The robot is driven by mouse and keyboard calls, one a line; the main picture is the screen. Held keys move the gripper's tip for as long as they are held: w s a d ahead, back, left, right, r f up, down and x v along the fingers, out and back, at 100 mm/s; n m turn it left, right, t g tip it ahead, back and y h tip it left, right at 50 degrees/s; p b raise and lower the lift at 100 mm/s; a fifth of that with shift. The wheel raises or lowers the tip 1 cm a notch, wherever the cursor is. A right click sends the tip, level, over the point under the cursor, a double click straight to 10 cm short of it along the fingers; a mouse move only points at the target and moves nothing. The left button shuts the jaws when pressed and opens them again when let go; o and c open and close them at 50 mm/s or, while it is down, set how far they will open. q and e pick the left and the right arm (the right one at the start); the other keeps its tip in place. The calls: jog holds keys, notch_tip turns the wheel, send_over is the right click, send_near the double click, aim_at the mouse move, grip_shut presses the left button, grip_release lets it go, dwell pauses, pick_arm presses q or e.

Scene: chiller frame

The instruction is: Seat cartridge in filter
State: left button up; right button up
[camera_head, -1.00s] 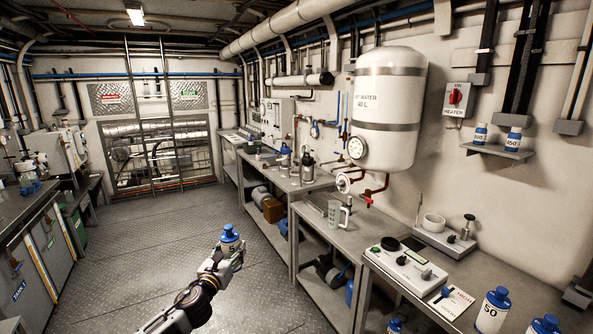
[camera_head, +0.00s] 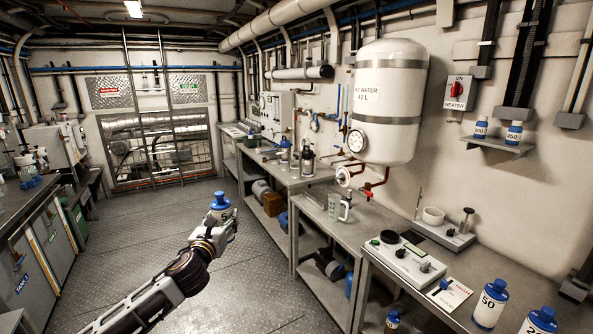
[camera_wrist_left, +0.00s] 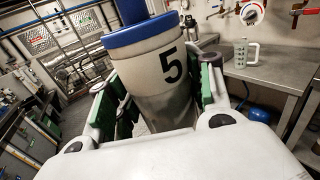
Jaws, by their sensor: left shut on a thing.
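My left gripper (camera_head: 217,232) is shut on a white bottle-like cartridge with a blue cap (camera_head: 220,202), held above the floor left of the benches. The left wrist view shows the cartridge (camera_wrist_left: 160,62) marked "5", gripped between green-padded fingers (camera_wrist_left: 160,95) on both sides and tilted in that picture. Its lower end is hidden by the gripper body. I cannot tell which fixture is the filter; metal canister-like items (camera_head: 307,160) stand on the far bench. My right gripper is not in view.
A white water tank (camera_head: 388,100) hangs above. Counters (camera_head: 35,215) stand at left. The floor (camera_head: 150,225) between is open.

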aim_at(221, 220)
pick_arm(q)
jog(key=shift+s+d+r, duration=0.2)
jog(key=shift+s+r, duration=0.75)
jog(key=shift+s, duration=0.25)
jog(key=shift+s+f, duration=0.1)
jog(key=shift+s, duration=0.55)
jog(key=s+f+p, duration=0.1)
jog(key=s+f, duration=0.8)
jog(key=f, duration=0.3)
jog(key=s+f+y+p, duration=0.1)
jog(key=s+f, duration=0.8)
jog(key=f, duration=0.3)
jog(key=shift+s+f+n, duration=0.15)
jog(key=shift+f+n, duration=0.2)
jog(key=shift+n, duration=0.05)
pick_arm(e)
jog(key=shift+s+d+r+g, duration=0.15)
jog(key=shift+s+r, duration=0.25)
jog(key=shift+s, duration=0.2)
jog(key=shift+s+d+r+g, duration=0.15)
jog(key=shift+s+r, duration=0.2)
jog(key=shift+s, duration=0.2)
pick_arm(q)
jog(key=shift+d, duration=0.15)
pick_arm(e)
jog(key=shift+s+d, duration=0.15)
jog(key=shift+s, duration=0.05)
